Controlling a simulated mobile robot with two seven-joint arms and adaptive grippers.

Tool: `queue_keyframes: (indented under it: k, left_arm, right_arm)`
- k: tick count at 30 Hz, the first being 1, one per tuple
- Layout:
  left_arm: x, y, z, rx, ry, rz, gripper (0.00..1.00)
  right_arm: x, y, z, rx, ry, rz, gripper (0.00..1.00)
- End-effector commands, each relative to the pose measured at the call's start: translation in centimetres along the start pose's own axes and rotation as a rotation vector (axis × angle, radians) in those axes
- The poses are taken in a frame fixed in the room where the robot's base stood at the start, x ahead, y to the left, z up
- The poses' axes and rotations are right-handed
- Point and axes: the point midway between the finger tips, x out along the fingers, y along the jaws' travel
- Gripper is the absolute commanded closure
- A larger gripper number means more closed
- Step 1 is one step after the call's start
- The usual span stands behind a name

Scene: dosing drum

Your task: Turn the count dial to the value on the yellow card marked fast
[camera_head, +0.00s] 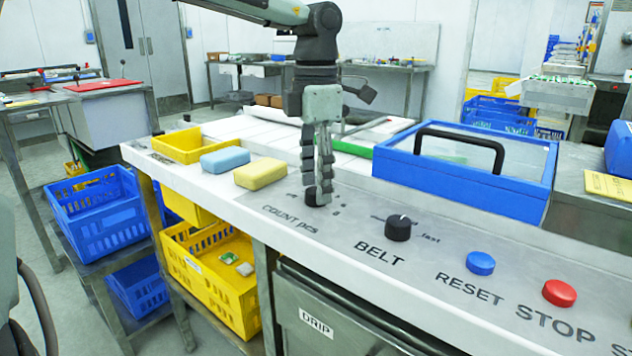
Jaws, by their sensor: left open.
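The count dial (316,199) is a small black knob on the grey panel, above the label "COUNT pcs". My left gripper (318,190) points straight down over it, with its open fingertips at the dial and partly covering it. I cannot tell whether the fingers touch the knob. The dial's pointer and most of its scale are hidden. A yellow card (608,187) lies at the right on a steel surface; its writing is too small to read. My right gripper is not in view.
Right of the dial are the black BELT knob (398,228), the blue RESET button (480,263) and the red STOP button (559,293). A blue lidded box (458,183) stands behind. Blue (225,161) and yellow (260,173) sponges lie to the left.

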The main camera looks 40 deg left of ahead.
Motion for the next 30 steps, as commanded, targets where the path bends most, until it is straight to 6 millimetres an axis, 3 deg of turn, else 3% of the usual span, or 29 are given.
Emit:
queue_keyframes:
  k: [9,15,21,30]
  left_arm:
    - [-6.6,0.0,0.1,0.000,-0.006,0.004,0.48]
    - [-9.9,0.0,0.1,0.000,-0.004,0.004,0.48]
    - [-11.2,0.0,0.0,0.001,-0.002,0.002,0.48]
    - [-11.2,0.0,0.0,0.001,-0.002,0.001,0.48]
  right_arm:
    - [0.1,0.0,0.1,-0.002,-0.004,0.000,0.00]
    - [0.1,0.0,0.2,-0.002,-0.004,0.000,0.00]
    - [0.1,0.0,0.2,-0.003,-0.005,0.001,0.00]
    - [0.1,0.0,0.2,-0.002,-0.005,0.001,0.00]
